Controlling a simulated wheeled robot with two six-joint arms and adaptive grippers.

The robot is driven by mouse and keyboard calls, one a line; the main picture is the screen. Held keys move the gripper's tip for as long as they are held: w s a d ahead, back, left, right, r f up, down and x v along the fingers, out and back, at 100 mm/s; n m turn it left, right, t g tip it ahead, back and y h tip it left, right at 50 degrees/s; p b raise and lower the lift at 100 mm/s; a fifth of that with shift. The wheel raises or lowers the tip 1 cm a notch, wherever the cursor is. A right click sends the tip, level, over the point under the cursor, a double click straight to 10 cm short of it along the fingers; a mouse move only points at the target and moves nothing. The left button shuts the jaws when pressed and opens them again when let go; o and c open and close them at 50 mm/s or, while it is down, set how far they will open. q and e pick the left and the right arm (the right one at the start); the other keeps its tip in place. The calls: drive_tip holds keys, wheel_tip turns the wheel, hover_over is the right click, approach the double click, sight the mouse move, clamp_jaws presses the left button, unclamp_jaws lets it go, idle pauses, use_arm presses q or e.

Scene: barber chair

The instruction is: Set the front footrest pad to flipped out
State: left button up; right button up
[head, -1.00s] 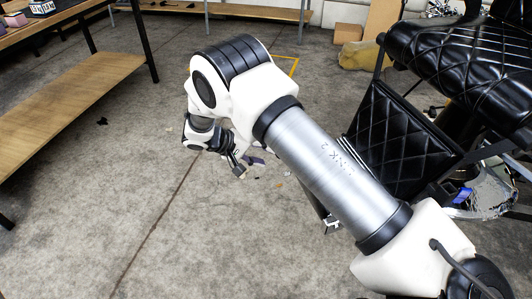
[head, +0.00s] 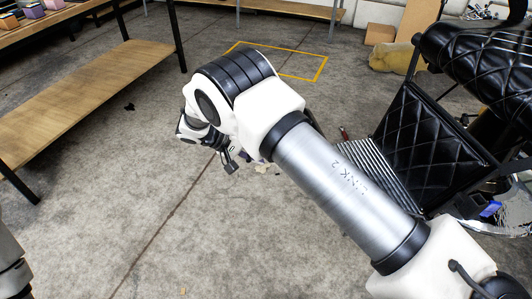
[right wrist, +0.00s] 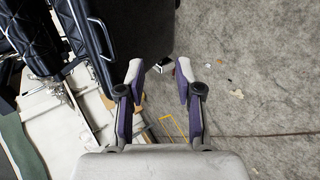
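The barber chair (head: 470,85) stands at the right of the head view, with black quilted upholstery. A black quilted panel (head: 425,145) hangs below its seat. A ribbed silver footrest plate (head: 368,155) shows at the panel's lower left, partly hidden by my right arm. Which side of the front footrest pad faces out, I cannot tell. My right gripper (head: 227,160) is left of the footrest, apart from it. In the right wrist view my right gripper (right wrist: 157,73) is open and empty; dark chair parts with a metal handle-like bar (right wrist: 101,38) lie to its left. My left gripper is out of view.
A wooden-shelved bench (head: 90,95) stands at the left. A yellow floor outline (head: 300,62), a cardboard box (head: 380,34) and a tan sack (head: 397,58) are at the back. Small debris lies on the floor. The concrete between bench and chair is mostly clear.

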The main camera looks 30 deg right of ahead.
idle(0.4)
drive_tip(key=v, duration=0.7)
drive_tip(key=shift+a, duration=0.2)
drive_tip(key=shift+r, duration=0.15)
